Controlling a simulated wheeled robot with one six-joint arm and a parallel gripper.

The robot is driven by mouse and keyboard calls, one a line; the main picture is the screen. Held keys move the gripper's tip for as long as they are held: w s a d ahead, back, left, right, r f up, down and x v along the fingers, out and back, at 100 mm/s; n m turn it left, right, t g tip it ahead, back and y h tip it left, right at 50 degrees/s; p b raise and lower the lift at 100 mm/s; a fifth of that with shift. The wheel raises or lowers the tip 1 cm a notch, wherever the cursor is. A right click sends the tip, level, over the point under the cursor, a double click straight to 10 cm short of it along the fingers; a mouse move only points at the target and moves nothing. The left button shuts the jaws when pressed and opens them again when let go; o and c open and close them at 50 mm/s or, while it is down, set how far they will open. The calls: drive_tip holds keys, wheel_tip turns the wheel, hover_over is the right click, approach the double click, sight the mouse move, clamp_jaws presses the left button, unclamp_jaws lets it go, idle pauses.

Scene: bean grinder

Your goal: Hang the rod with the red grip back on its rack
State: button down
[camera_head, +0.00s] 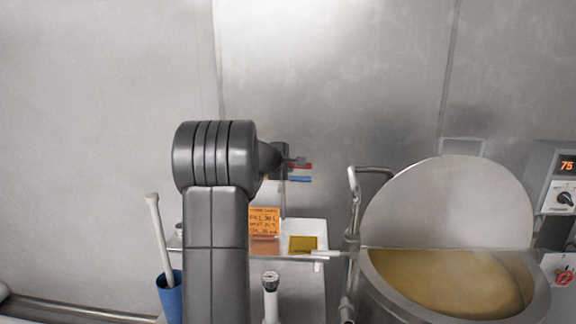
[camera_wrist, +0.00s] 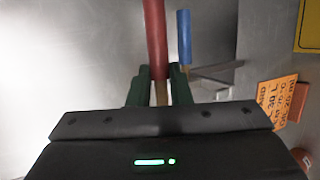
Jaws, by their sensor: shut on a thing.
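The rod with the red grip is between my gripper's two green fingers (camera_wrist: 160,84) in the wrist view, its red grip (camera_wrist: 155,38) reaching up out of the picture. My gripper (camera_head: 287,161) is shut on it. In the head view the red grip (camera_head: 301,166) shows as a short bar just right of my gripper. A rod with a blue grip (camera_wrist: 184,36) is just right of the red one, apart from the fingers; its blue grip (camera_head: 301,179) shows below the red one in the head view. A grey metal bracket (camera_wrist: 212,78) by the blue rod may be the rack; its hooks are not clear.
A white shelf (camera_head: 313,227) with an orange note (camera_head: 264,221) and a yellow pad (camera_head: 303,244) is below my gripper. A large open kettle (camera_head: 366,288) with a raised lid (camera_head: 445,205) stands right. A blue cup (camera_head: 170,297) stands lower left. A wall is behind.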

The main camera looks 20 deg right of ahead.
wheel_tip(320, 180, down, 6)
drive_tip(key=b, duration=0.6)
drive_tip(key=shift+f, duration=0.2)
drive_tip(key=c, duration=1.3)
unclamp_jaws()
drive_tip(key=shift+o, duration=0.2)
drive_tip(key=b+v, duration=0.2)
drive_tip(key=v, duration=1.2)
drive_tip(key=shift+w+d, duration=0.15)
